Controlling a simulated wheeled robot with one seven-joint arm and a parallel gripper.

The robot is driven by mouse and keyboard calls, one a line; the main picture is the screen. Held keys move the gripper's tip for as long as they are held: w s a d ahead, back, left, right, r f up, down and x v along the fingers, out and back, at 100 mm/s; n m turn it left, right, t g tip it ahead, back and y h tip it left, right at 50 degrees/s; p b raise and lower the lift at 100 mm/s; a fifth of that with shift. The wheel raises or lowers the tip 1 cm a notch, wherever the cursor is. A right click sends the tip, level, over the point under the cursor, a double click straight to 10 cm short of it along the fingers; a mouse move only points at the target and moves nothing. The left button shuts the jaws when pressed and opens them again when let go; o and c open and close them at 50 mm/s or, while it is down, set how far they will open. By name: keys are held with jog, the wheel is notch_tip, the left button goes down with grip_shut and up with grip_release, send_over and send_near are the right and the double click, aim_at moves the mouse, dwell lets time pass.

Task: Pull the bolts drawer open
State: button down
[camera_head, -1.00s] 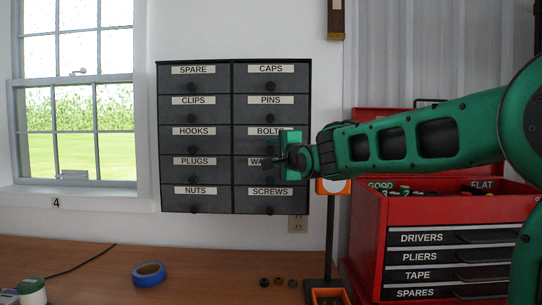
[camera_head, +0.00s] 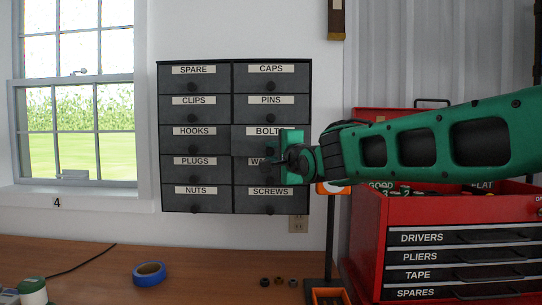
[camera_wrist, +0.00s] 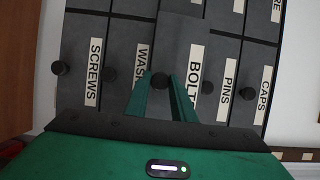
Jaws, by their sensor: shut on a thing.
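The bolts drawer (camera_head: 243,144) is in the right column of the dark wall cabinet (camera_head: 196,62), third from the top. Its front stands a little proud of the neighbouring drawers. In the wrist view the bolts drawer (camera_wrist: 182,45) also juts out past the drawers on both sides. My gripper (camera_head: 274,157) reaches in from the right and is shut on the drawer's round black knob (camera_wrist: 160,80), one green finger on each side of it. The gripper hides part of the bolts drawer and of the drawer below it.
A red tool chest (camera_head: 440,229) with an open top stands at the right, below my arm. The wooden bench (camera_head: 90,264) holds blue tape (camera_head: 149,274) and several small nuts. A window (camera_head: 75,95) is at the left.

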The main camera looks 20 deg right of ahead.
jog(key=s+a, duration=0.2)
jog(key=s, duration=0.5)
jog(key=shift+s+a+f, duration=0.15)
jog(key=shift+a+f, duration=0.05)
jog(key=shift+a, duration=0.05)
jog(key=c, duration=1.6)
grip_release()
jog(key=shift+r, duration=0.1)
jog(key=s, duration=0.7)
jog(key=s+d, duration=0.1)
jog(key=s, duration=0.2)
jog(key=shift+s, duration=0.3)
